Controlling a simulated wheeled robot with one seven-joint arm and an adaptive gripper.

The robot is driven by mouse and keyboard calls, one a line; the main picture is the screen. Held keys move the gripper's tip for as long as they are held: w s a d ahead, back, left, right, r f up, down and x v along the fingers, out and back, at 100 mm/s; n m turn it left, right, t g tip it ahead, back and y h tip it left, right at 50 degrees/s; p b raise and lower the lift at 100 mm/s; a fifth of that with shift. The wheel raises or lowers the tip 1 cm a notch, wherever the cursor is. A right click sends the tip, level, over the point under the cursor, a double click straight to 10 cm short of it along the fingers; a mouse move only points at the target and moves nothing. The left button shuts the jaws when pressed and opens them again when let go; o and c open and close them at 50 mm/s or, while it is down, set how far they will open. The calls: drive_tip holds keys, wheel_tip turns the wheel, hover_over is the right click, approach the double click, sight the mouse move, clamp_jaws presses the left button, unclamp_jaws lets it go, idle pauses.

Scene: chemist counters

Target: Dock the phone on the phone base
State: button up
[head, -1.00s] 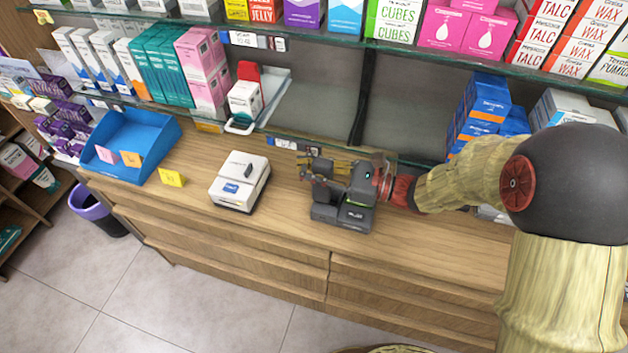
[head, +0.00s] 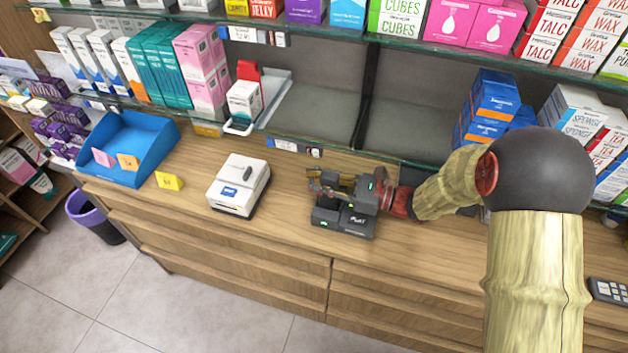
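My gripper (head: 316,182) reaches in from the right over the wooden counter, its brassy fingers pointing left. It is small and partly overlapped by its own dark body, so I cannot tell whether it is open or shut. Just below and in front of it is a dark grey two-part device (head: 343,219) with a small green-lit spot; I cannot tell whether this is the phone base, or whether they touch. A dark device with pale keys (head: 608,291) lies at the right edge, partly cut off; it may be a phone or base. No phone can be made out for certain.
A white boxy device (head: 238,185) stands left of my gripper. A blue tray (head: 130,149) and yellow card (head: 169,181) are farther left. A glass shelf (head: 330,150) with boxes runs behind. The counter front (head: 270,262) is bare below the devices.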

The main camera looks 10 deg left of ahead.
drive_tip(key=o, duration=0.5)
drive_tip(key=shift+o, duration=0.2)
drive_tip(key=d, duration=0.4)
drive_tip(key=d+p, duration=0.1)
drive_tip(key=d, duration=0.3)
drive_tip(key=s+d+p, duration=0.1)
drive_tip(key=d, duration=0.3)
drive_tip(key=shift+d, duration=0.1)
